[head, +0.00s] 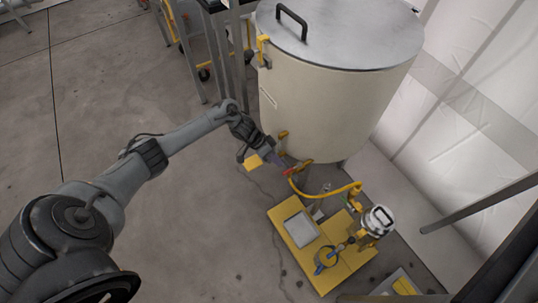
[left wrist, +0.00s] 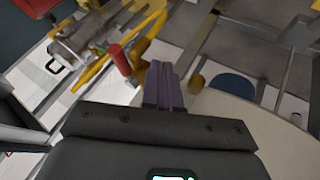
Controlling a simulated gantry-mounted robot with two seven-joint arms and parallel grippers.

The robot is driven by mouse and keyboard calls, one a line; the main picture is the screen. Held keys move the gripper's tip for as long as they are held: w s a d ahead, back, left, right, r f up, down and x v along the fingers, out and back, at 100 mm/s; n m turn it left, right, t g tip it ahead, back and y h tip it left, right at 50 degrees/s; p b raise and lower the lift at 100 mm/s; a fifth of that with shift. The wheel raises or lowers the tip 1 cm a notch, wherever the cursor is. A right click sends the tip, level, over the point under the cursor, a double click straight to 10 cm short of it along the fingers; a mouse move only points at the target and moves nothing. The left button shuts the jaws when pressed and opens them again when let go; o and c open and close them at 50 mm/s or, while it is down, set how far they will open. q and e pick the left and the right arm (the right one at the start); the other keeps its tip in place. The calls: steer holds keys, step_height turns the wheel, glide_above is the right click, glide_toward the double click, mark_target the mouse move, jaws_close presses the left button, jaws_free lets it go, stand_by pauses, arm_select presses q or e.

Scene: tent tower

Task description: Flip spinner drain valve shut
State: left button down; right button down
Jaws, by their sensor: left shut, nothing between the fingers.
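The spinner (head: 325,105) is a large cream drum with a grey lid. Its drain valve (head: 291,171), with a red handle, sits low at the drum's base, where a yellow hose begins. In the left wrist view the red handle (left wrist: 120,60) stands out left of my fingertips, beside yellow fittings. My left gripper (head: 277,158) is at the drum's lower edge, just left of the valve. Its purple fingers (left wrist: 164,85) are shut together and empty. A gap shows between fingers and handle in the wrist view; contact is hard to judge in the head view. My right gripper is not in view.
The yellow hose (head: 330,193) curves right to a yellow-based pump unit (head: 345,265) on the floor. A wheeled metal frame (head: 215,45) stands behind left of the drum. White sheeting (head: 465,90) is at the right. The concrete floor (head: 90,110) at left is largely clear.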

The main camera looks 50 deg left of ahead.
mark_target(291, 169)
arm_select(q)
steer(key=shift+s+d+r+b, duration=0.15)
steer(key=shift+d+r, duration=0.05)
steer(key=shift+d, duration=0.45)
steer(key=shift+s+d+r+b, duration=0.15)
steer(key=shift+d+r, duration=0.05)
steer(key=shift+d, duration=0.45)
